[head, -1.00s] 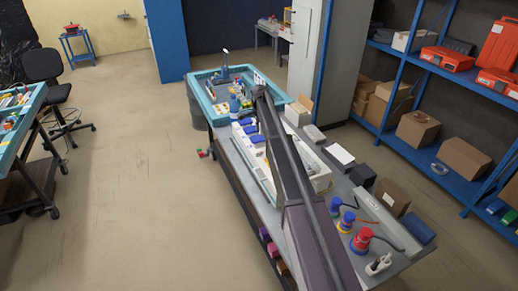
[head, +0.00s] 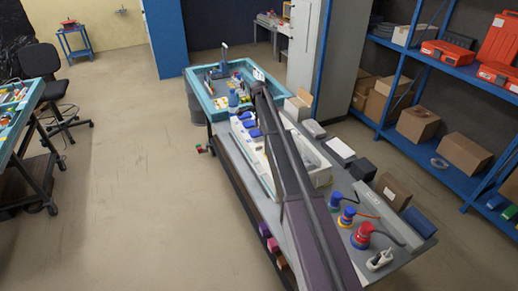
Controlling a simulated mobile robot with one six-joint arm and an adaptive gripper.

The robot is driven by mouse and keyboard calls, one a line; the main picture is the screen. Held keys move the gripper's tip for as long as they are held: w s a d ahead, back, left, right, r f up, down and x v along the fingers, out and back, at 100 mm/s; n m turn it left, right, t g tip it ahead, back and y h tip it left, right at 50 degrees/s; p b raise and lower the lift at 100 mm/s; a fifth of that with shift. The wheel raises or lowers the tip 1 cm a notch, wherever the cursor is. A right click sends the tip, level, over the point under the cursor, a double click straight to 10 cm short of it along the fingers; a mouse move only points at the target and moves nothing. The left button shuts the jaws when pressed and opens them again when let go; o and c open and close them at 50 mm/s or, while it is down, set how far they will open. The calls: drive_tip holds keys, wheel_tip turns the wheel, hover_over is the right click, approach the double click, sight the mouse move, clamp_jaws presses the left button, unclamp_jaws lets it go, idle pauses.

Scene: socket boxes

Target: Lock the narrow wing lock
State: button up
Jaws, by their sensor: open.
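A white socket box panel (head: 271,152) lies along the long grey workbench, partly hidden behind my arm. Blue socket covers (head: 256,132) show on its left part. I cannot make out the narrow wing lock at this size, or whether it is locked. My arm runs from the bottom of the head view up to the far part of the bench. My gripper is not visible; the far end of the arm is hidden behind its own links.
A teal-rimmed tray (head: 203,97) with small parts stands at the bench's far end. Boxes (head: 341,149) line the right side.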

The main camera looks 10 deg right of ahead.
sight(259, 148)
drive_tip(key=shift+f+b, duration=5.7)
drive_tip(key=shift+f, duration=0.3)
clamp_jaws()
